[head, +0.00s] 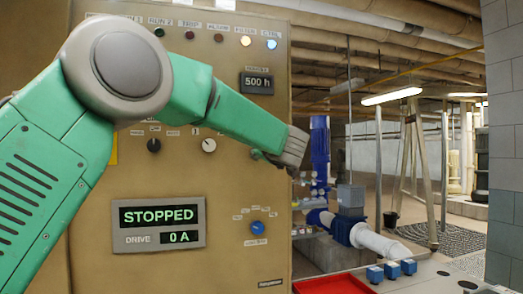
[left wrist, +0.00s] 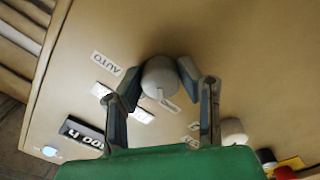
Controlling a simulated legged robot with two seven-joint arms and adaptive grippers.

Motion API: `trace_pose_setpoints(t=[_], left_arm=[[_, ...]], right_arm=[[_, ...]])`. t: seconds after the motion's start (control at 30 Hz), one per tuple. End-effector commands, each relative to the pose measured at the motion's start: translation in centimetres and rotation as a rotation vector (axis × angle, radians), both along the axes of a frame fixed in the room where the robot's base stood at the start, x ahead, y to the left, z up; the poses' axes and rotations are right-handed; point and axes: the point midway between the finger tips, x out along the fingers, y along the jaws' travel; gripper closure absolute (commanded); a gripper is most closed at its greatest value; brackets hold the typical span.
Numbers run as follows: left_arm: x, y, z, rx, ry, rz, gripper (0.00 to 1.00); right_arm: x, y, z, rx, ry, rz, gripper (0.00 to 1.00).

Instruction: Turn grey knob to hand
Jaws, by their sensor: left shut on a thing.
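The grey knob (left wrist: 160,80) is on the tan panel (head: 130,265), with a pale pointer mark on its face in the left wrist view. An "AUTO" label (left wrist: 107,64) sits to its upper left, and the pointer mark does not face it. A smaller label lies just below the knob; its text is unreadable. My left gripper (left wrist: 163,72) is shut on the knob, with one finger on either side. In the head view my left gripper (head: 262,156) reaches the panel's right part and hides the knob. My right gripper is in neither view.
The panel also carries a black knob (head: 154,145), a white knob (head: 208,145), a blue knob (head: 257,228) and a "STOPPED" display (head: 158,216). A red tray (head: 332,285) and blue blocks (head: 391,270) are at lower right. Blue pipework (head: 319,160) stands beyond the panel.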

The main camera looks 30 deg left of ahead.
Motion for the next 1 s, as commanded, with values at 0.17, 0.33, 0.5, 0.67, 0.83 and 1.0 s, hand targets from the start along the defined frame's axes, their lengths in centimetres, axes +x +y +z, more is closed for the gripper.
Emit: trace_pose_setpoints(t=[0.17, 0.33, 0.5, 0.67, 0.83, 1.0], left_arm=[[-0.1, 0.1, 0.7, 0.001, -0.017, 0.002, 0.98], [-0.1, 0.1, 0.7, 0.0, -0.016, 0.002, 0.98], [-0.1, 0.1, 0.7, 0.0, -0.015, 0.002, 0.49], [-0.1, 0.1, 0.4, -0.002, -0.01, 0.001, 0.49], [-0.2, -0.1, 0.2, -0.003, -0.008, 0.0, 0.49], [-1.5, -1.7, 0.2, -0.002, -0.008, -0.002, 0.49]], right_arm=[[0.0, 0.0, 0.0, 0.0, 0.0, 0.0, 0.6], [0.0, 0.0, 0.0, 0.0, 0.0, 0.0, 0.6], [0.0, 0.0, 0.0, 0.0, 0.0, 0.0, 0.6], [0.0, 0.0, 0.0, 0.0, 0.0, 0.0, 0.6], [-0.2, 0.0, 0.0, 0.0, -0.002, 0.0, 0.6], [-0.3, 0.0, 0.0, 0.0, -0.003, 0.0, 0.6]])
